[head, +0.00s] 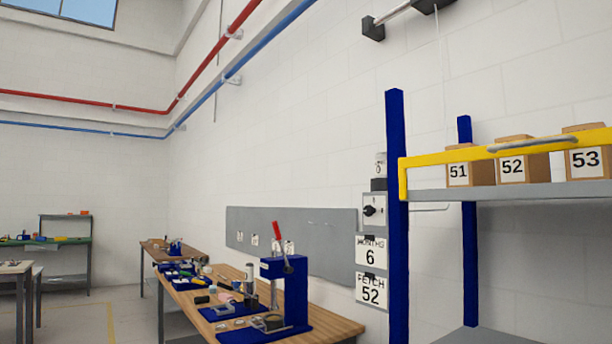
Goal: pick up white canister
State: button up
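No white canister can be made out for certain. A small pale item (206,270) stands among the clutter on the wooden workbench (335,329), too small to identify. A white cylinder-like object (380,166) with a dark mark is on the wall beside the blue shelf post, above a switch box; I cannot tell whether it is a canister. My gripper is not in view.
A blue press (296,285) with a red lever stands on the bench. At right, a blue-post rack holds boxes 51 (458,175), 52 (512,169) and 53 (586,161) behind a yellow bar (430,159). Floor shows at lower left.

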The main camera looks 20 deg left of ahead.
aim_at(381, 159)
jog(key=u, duration=0.7)
jog(key=k, duration=1.15)
jog(key=u, duration=1.1)
jog(key=i, duration=1.5)
jog(key=u, duration=0.2)
jog(key=i, duration=1.6)
jog(key=z, duration=0.4)
jog(key=i, duration=1.35)
jog(key=z, duration=1.55)
jog(key=i, duration=0.8)
jog(key=z, duration=0.95)
